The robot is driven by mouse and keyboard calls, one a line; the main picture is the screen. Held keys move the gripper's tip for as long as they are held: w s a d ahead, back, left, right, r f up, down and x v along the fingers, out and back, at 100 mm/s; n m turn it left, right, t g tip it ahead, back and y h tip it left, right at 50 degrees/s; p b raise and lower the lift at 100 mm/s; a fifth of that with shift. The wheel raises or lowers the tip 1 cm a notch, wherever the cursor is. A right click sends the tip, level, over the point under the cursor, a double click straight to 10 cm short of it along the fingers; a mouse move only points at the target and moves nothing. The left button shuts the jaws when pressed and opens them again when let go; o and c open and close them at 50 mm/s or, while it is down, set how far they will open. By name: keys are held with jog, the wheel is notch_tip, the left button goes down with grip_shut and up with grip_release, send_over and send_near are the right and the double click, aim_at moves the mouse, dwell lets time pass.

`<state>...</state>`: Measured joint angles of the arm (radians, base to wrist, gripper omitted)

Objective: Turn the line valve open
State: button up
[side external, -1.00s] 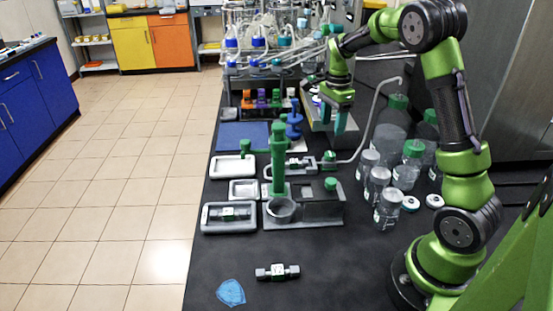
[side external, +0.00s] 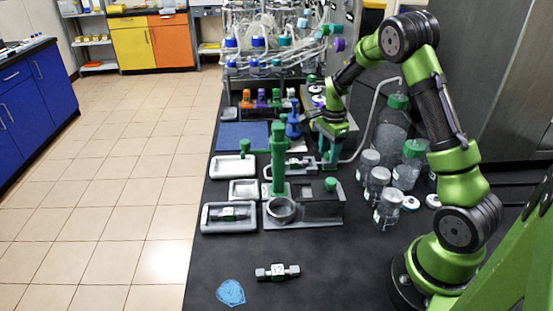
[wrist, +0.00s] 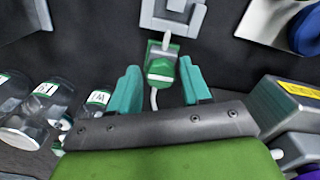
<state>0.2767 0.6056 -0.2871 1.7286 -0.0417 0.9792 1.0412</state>
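The line valve (wrist: 160,70) shows in the wrist view as a green handle on a pale body, with a white line running from it. My gripper (wrist: 158,66) is open, with one teal finger on each side of the handle and visible gaps between. In the side view my gripper (side external: 329,160) points down over the valve at the right end of a grey holder, and its fingers largely hide the valve. I cannot tell whether the fingertips are level with the handle.
Clear bottles with green caps (side external: 396,120) stand right of the gripper. A green post stand (side external: 278,160) and grey trays (side external: 229,217) are to the left. A grey pipe (side external: 374,110) rises behind the valve.

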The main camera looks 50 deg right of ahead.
jog(key=c, duration=0.8)
jog(key=shift+o, duration=0.2)
jog(key=shift+n, duration=0.4)
jog(key=n, duration=0.4)
jog(key=shift+s, duration=0.1)
jog(key=n, duration=0.4)
jog(key=shift+s, duration=0.1)
jog(key=n, duration=0.5)
jog(key=shift+s, duration=0.1)
jog(key=shift+d+n, duration=0.15)
jog(key=shift+n, duration=1.75)
jog(key=o, duration=1)
